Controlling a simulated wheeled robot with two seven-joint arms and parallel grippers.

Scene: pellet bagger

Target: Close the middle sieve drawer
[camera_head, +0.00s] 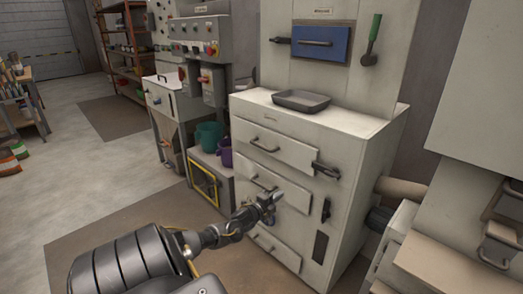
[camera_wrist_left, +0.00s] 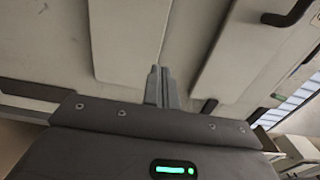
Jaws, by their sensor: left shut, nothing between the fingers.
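The cream sieve cabinet (camera_head: 345,150) has three drawer fronts stacked one above another. The middle drawer (camera_head: 292,195) is partly hidden by my left gripper (camera_head: 270,198). I cannot tell clearly how far the middle drawer stands out. My left gripper is shut and empty, in front of the middle drawer. In the left wrist view its fingertips (camera_wrist_left: 160,72) are together, close to pale panels; contact cannot be told. A dark handle (camera_wrist_left: 290,14) shows there at upper right. My right gripper is not in view.
A grey tray (camera_head: 301,100) lies on the cabinet top. A blue panel (camera_head: 320,43) and a green-handled tool (camera_head: 371,40) are above it. Teal (camera_head: 208,136) and purple (camera_head: 226,152) buckets stand left of the cabinet. Pale machinery (camera_head: 470,225) is at right.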

